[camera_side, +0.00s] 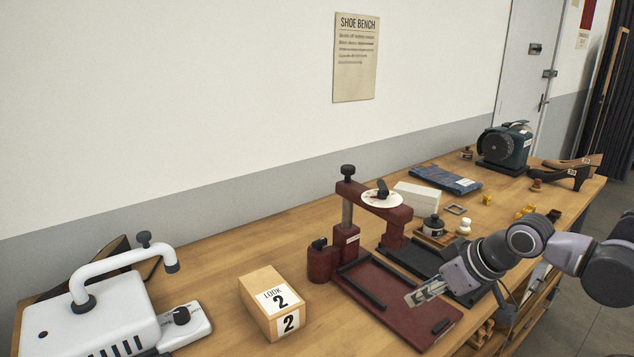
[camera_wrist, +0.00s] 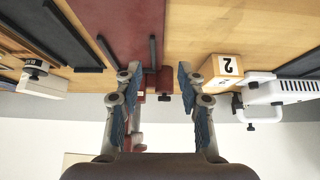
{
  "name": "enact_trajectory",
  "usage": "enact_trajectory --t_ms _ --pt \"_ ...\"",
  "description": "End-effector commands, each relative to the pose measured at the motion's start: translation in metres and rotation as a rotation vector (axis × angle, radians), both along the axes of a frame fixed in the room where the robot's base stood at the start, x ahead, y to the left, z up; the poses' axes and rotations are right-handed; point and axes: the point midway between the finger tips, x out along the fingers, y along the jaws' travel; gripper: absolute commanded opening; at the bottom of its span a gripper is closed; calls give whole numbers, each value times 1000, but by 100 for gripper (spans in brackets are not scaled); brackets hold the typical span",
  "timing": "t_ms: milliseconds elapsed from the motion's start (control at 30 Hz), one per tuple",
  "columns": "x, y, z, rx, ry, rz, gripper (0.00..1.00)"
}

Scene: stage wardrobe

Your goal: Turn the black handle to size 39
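The black handle (camera_side: 383,187) sits on a round white dial (camera_side: 381,199) on top of the dark red stand (camera_side: 352,191). The marks on the dial are too small to read. My gripper (camera_side: 412,299) is over the red base tray (camera_side: 385,318), lower than the dial and in front of it. In the wrist view my gripper (camera_wrist: 158,70) is open, its two blue-padded fingers apart with nothing held. That view is upside down and shows the red tray (camera_wrist: 132,18); I cannot make out the dial or handle there.
A wooden box labelled "LOOK 2" (camera_side: 273,301) and a white machine (camera_side: 114,307) stand to the left. A short red cylinder with a black knob (camera_side: 320,261) stands beside the tray.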

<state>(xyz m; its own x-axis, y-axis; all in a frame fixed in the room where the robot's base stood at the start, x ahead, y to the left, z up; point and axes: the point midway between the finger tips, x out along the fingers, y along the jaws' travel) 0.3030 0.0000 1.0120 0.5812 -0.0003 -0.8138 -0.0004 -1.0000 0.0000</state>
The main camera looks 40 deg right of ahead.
Motion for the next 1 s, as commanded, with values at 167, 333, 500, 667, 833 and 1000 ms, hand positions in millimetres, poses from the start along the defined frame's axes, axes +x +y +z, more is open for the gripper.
enact_trajectory --t_ms 167,333,500,667,833,1000 --pt "0 0 4 0 0 0 39" --pt "0 0 34 0 0 0 39" --pt "0 0 77 0 1 0 39" --pt "0 0 108 0 1 0 39" --pt "0 0 136 0 1 0 39" --pt "0 0 162 0 1 0 39"
